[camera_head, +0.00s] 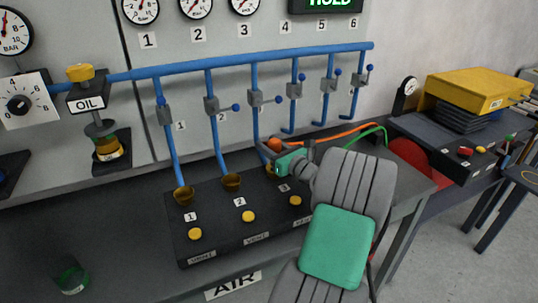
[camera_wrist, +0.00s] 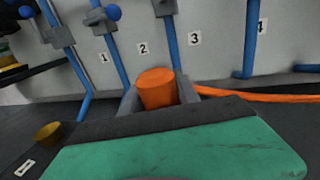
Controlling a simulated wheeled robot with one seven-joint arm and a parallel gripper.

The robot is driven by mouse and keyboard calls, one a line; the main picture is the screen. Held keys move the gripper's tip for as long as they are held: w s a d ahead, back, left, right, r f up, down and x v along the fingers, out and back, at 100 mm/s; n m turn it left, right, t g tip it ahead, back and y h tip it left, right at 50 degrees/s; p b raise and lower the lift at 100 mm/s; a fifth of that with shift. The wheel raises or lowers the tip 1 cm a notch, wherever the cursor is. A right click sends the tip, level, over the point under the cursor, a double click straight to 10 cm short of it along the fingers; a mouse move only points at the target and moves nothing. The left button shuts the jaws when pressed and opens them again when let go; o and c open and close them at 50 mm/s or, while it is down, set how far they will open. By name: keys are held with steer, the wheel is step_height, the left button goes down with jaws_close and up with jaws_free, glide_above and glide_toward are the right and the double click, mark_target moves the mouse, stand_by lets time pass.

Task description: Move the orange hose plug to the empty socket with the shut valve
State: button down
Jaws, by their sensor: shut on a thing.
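My gripper (camera_head: 275,155) is shut on the orange hose plug (camera_head: 274,144), which also shows between the two fingers in the wrist view (camera_wrist: 157,87). The orange hose (camera_head: 345,132) trails right. The plug is near the third socket position on the dark box; its lower end is hidden, so I cannot tell whether it is in or above a socket. Brass socket 1 (camera_head: 184,194) and brass socket 2 (camera_head: 231,182) look empty. Valve 2 (camera_head: 211,104) and valve 3 (camera_head: 255,97) have handles pointing sideways across their pipes. Valve 1 (camera_head: 164,113) has its handle up along its pipe.
Blue pipes drop from a blue manifold (camera_head: 240,62) close behind the plug. Yellow buttons (camera_head: 249,216) sit on the box front. A green hose (camera_head: 372,132) runs beside the orange one. A green glass (camera_head: 71,277) stands at the left on clear bench.

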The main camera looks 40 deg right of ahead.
steer(key=shift+f, duration=1.3)
steer(key=shift+f, duration=0.1)
steer(key=shift+f, duration=0.3)
steer(key=c, duration=0.9)
jaws_free()
